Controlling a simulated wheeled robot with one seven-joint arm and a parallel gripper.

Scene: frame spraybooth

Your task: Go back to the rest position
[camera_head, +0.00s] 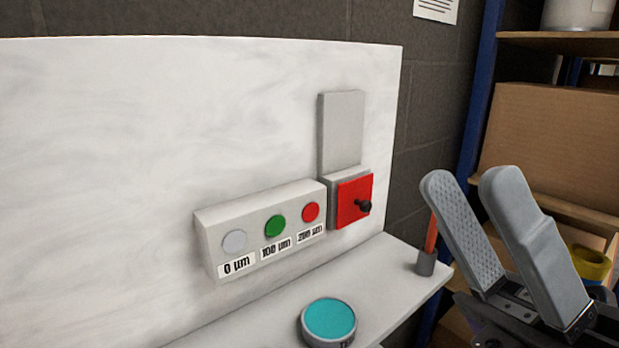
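My gripper (462,182) is at the right of the picture, its two grey fingers pointing up and to the left. The fingertips are apart with a narrow gap and nothing shows between them. The gripper is in front of the shelf's right end and the blue rack, apart from the panel and its buttons. The rest of my arm is mostly out of the picture.
A white panel (150,130) carries a button box (215,222) with grey, green and red buttons, and a red switch (350,203). A teal-topped round can (330,320) and an orange-red rod (431,235) in a grey holder stand on the ledge (400,275).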

